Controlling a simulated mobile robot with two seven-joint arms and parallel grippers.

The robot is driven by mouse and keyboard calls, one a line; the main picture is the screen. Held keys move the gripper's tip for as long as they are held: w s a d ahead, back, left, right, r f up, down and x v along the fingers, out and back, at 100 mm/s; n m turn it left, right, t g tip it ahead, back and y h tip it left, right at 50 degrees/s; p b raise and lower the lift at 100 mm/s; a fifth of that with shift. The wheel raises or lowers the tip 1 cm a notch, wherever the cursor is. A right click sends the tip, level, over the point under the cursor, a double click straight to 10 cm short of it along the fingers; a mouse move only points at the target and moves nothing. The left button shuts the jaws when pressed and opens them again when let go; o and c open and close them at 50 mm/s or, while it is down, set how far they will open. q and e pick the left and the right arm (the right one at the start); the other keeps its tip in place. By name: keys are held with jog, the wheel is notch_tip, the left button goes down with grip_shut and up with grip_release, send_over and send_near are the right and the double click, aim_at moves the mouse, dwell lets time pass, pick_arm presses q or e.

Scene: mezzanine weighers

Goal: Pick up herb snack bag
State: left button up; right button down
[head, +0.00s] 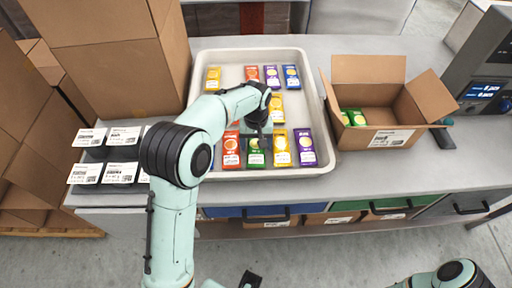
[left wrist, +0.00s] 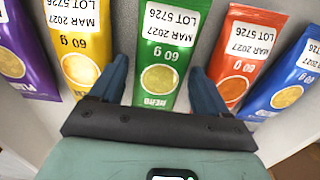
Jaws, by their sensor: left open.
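The herb snack bag is green with a white label and lies in the front row of the pale tray (head: 320,130). In the head view it (head: 256,159) is partly covered by my left gripper (head: 257,132). In the left wrist view the herb bag (left wrist: 162,60) lies between the two blue fingers of my left gripper (left wrist: 162,88), which are open, one on each side. I cannot tell whether they touch it. A yellow bag (left wrist: 80,40) and a red bag (left wrist: 243,55) lie close on either side. My right gripper is not in view.
Other bags lie in the tray, including a purple one (head: 304,147). An open cardboard box (head: 395,138) with green bags inside stands right of the tray. A weigher (head: 485,75) is at the far right. Tall cartons (head: 120,60) and labelled dark boxes (head: 120,150) stand left.

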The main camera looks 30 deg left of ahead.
pick_arm(q)
jog(key=shift+f, duration=0.35)
jog(key=c, duration=0.8)
jog(key=shift+r, duration=0.1)
